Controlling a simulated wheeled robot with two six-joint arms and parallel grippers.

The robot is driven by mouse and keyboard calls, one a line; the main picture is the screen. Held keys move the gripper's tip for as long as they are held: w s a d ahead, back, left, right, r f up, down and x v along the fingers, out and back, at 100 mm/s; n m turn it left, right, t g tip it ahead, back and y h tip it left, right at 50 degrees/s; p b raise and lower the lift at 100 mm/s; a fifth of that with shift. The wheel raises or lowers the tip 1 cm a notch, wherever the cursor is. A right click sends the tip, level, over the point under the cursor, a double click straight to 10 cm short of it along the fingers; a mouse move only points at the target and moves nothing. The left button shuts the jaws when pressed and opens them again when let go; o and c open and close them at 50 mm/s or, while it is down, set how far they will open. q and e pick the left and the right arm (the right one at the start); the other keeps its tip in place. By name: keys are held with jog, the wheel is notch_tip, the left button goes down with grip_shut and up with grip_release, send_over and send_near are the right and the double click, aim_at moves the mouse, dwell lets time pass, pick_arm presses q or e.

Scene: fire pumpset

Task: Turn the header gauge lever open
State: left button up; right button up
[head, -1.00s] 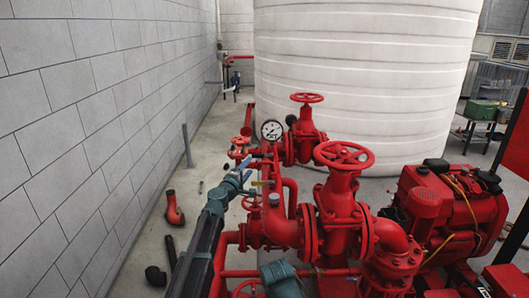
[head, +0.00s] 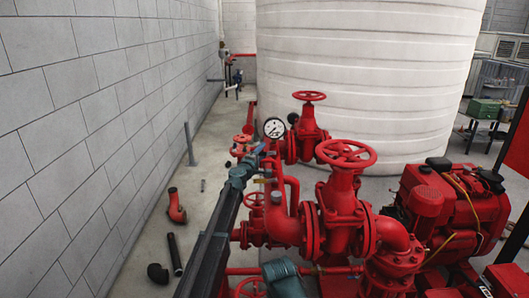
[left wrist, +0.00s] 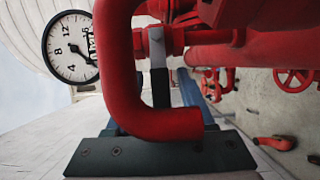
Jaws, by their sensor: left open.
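The white round gauge (head: 274,128) stands above the red header pipework in the head view and shows at the left in the left wrist view (left wrist: 70,46). In the left wrist view a flat silver lever (left wrist: 158,50) with a dark lower part hangs beside a bent red pipe (left wrist: 122,70). My left gripper (head: 258,156) is open just below the gauge, close to the lever. In the left wrist view the red pipe hides part of its fingers. I cannot tell whether a finger touches the lever.
A red handwheel valve (head: 345,155) stands right of the header, another (head: 308,98) behind it. A red engine (head: 450,215) fills the right. A white tank (head: 370,70) stands behind. Loose pipe pieces (head: 176,208) lie on the floor near the grey wall (head: 90,110).

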pick_arm(q)
jog(key=shift+x, duration=0.9)
grip_shut()
dwell(0.8)
